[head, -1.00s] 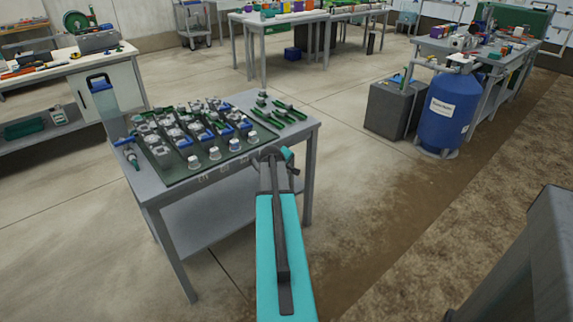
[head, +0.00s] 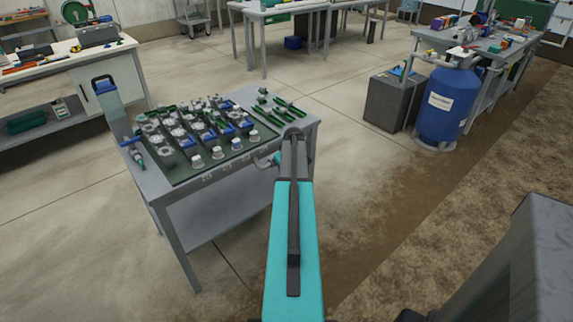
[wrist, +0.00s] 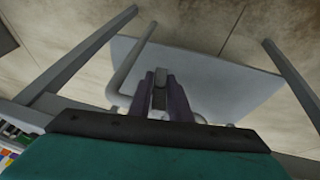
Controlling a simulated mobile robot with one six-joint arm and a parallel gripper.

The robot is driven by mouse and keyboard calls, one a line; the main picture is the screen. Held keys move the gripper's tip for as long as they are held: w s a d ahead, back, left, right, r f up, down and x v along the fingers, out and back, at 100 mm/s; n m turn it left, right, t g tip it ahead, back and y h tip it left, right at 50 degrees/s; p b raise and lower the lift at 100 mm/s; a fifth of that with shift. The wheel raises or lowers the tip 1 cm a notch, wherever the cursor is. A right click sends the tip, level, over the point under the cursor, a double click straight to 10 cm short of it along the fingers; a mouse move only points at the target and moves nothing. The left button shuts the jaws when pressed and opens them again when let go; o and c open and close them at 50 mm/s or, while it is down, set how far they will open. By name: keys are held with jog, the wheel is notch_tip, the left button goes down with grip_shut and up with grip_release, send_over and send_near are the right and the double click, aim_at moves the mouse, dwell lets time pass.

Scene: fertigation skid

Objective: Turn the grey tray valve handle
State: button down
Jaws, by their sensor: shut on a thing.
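In the wrist view, the two dark purplish fingers of my gripper (wrist: 162,82) are shut on a grey piece (wrist: 158,99), which I take to be the grey tray valve handle. A bent grey pipe (wrist: 128,72) runs close beside the fingers on the left. In the head view, my arm hides most of the gripper at the table's front right edge. A grey pipe (head: 262,162) sticks out there below the edge. The dark green tray (head: 182,178) lies on the grey table (head: 154,188). The handle's turn angle cannot be told.
The tray holds rows of valve-like fittings (head: 198,161) and white knobs. Green-handled tools (head: 290,108) lie at the table's back right. The table's lower shelf (wrist: 215,75) and legs are close to my gripper. A blue tank (head: 440,118) stands right, with free floor between.

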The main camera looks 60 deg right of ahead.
jog(key=shift+w+d+r+y, duration=0.15)
jog(key=shift+d+r+y, duration=0.15)
jog(key=shift+y, duration=0.2)
jog(key=shift+p, duration=0.3)
jog(key=c, duration=1.7)
grip_release()
jog(key=shift+a, duration=0.1)
jog(key=shift+f, duration=0.15)
jog(key=shift+a, duration=0.1)
jog(key=shift+s, duration=0.2)
jog(key=v, duration=0.4)
jog(key=b+v, duration=0.1)
jog(key=v, duration=0.8)
jog(key=shift+s+d+r, duration=0.2)
jog(key=shift+s+r, duration=0.1)
jog(key=shift+s, duration=0.05)
jog(key=shift+w, duration=0.15)
